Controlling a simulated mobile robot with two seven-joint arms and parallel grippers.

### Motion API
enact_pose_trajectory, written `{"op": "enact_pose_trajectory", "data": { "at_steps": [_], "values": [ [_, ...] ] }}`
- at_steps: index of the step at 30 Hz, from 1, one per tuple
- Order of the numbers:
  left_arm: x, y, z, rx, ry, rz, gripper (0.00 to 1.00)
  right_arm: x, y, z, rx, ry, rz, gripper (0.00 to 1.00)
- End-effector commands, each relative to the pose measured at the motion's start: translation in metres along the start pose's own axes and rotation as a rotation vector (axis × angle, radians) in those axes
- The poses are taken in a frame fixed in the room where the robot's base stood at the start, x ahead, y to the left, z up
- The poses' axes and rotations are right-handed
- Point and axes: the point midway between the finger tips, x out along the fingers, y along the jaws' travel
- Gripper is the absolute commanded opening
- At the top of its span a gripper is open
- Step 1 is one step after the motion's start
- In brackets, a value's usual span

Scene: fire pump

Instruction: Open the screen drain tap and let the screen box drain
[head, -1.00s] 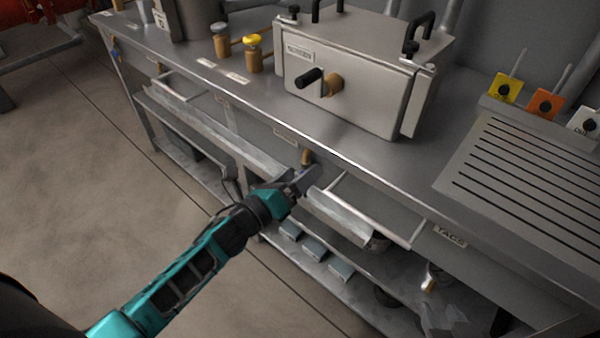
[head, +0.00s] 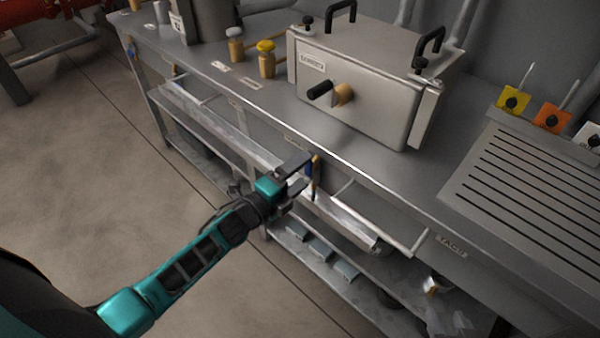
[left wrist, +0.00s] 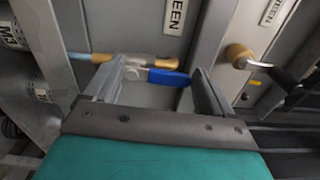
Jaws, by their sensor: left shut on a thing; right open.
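The steel screen box (head: 350,85) stands on the bench top, with a black-handled brass valve (head: 320,91) on its front. The drain tap (head: 315,160) is below the bench front edge, brass with a blue lever (left wrist: 168,77). In the left wrist view the lever lies between the fingers of my left gripper (left wrist: 162,85), beside the brass body (left wrist: 155,62). In the head view my left gripper (head: 303,176) is at the tap, shut on the lever. The fingers partly hide the tap in the head view. No flowing water can be made out. My right gripper is not in view.
A white rail (head: 380,218) sticks out right of my left gripper. Lower shelves hold several small boxes (head: 320,250).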

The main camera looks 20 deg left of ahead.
Motion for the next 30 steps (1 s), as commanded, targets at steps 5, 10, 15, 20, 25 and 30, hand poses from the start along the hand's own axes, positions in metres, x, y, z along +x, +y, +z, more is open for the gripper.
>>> {"op": "enact_pose_trajectory", "data": {
  "at_steps": [5,10,15,20,25,30],
  "values": [
    [-0.0002,0.0004,0.0022,-0.052,-0.001,0.001,0.3,-0.0021,0.0019,0.0005,-0.001,-0.003,0.004,0.43],
    [-0.0002,0.0009,0.0028,-0.075,0.0,0.001,0.3,-0.0024,0.0023,0.0001,-0.002,-0.002,0.005,0.43],
    [-0.0002,0.0011,0.0029,-0.08,-0.001,0.001,0.3,-0.0024,0.0024,-0.0002,-0.002,-0.001,0.006,0.43],
    [-0.0002,0.0011,0.003,-0.081,-0.001,0.001,0.3,-0.0023,0.0022,-0.0005,-0.002,0.0,0.005,0.43],
    [-0.0002,0.0011,0.0029,-0.08,-0.001,0.001,0.95,-0.0021,0.0021,-0.0012,-0.002,0.002,0.005,0.43],
    [-0.0002,0.001,0.0026,-0.078,0.0,0.001,1.0,-0.0013,0.0018,-0.0035,-0.001,0.007,0.004,0.43]
  ]
}}
